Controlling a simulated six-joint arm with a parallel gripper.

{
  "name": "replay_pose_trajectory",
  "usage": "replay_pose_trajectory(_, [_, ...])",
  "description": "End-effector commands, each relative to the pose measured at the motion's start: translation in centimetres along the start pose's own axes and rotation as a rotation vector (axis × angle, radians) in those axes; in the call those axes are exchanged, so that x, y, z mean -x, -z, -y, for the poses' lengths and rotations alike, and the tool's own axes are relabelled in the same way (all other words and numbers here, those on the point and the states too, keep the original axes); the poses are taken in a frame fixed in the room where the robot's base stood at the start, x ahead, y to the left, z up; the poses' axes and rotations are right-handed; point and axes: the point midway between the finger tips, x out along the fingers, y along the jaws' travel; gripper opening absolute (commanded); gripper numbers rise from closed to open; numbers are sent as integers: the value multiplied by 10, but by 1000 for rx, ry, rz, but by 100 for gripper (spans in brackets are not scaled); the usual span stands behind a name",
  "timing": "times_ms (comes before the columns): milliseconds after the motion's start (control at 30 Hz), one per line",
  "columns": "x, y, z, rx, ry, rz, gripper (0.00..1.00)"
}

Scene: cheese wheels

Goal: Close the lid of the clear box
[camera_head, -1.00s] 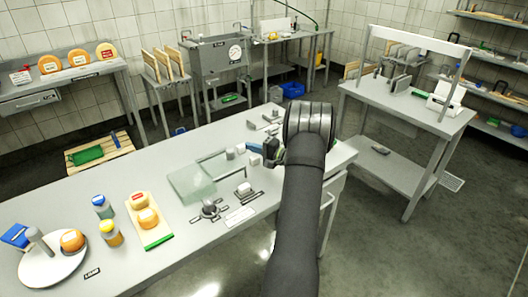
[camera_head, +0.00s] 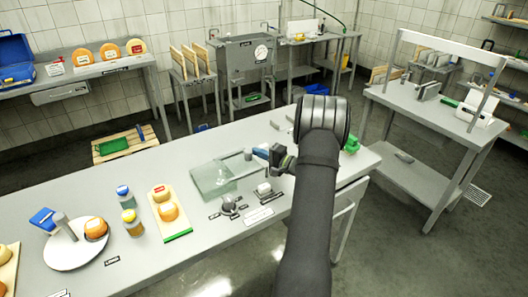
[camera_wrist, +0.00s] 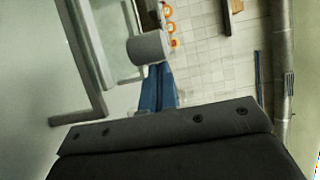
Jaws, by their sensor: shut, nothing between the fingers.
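The clear box (camera_head: 212,180) stands on the grey table, a pale greenish see-through block. A thin grey frame (camera_head: 222,160) reaches back and right from it, seemingly the raised lid; the same grey bars show at the left in the wrist view (camera_wrist: 88,62). A short grey cylinder (camera_wrist: 150,47), like a knob, sits at the frame's right end. My gripper (camera_head: 260,153) is right of the box with its blue fingers shut and empty. In the wrist view the fingers (camera_wrist: 157,85) end close by the cylinder; I cannot tell whether they touch.
A small block on a base (camera_head: 264,190) and a dark knobbed fitting (camera_head: 229,206) stand in front of the box. A board with cheese (camera_head: 168,212), jars (camera_head: 131,222) and a round white plate (camera_head: 80,245) are to the left. The table's front edge is near.

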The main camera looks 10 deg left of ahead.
Motion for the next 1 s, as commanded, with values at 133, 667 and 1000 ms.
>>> replay_pose_trajectory(133, [-9, -20, 0, -1, 0, 2, 0])
replay_pose_trajectory(667, [-4, -1, 0, 2, 1, -3, 0])
replay_pose_trajectory(1000, [57, 20, 0, 0, 0, -4, 0])
